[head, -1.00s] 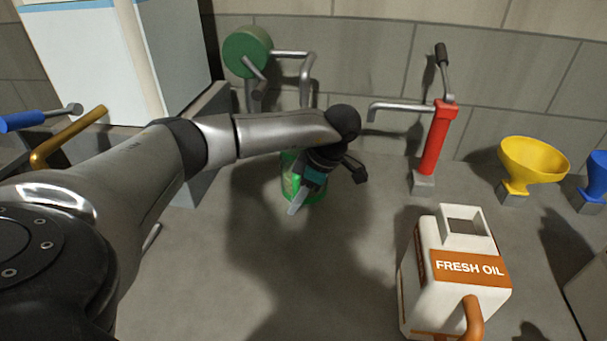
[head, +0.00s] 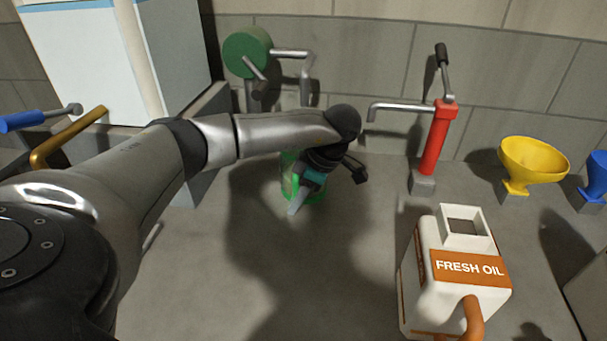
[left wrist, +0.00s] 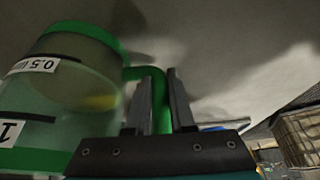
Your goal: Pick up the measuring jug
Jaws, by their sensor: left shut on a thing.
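The measuring jug (head: 287,178) is clear with green edges and stands on the grey floor below the green-wheeled pipe fitting, largely hidden behind my left gripper (head: 297,206). In the left wrist view the jug's body (left wrist: 75,85) fills the left side, with "0.5" and "1" labels and a green rim. Its green handle (left wrist: 160,92) passes between the two fingers of my left gripper (left wrist: 160,100), which is shut on it. Whether the jug's base touches the floor is hidden. My right gripper is not in view.
A white "FRESH OIL" can (head: 455,270) stands at the front right. A red hand pump (head: 435,140), a yellow funnel (head: 533,160) and a blue one (head: 597,180) stand behind it. The green-wheeled pipe fitting (head: 247,52) is close behind the jug. The front middle floor is clear.

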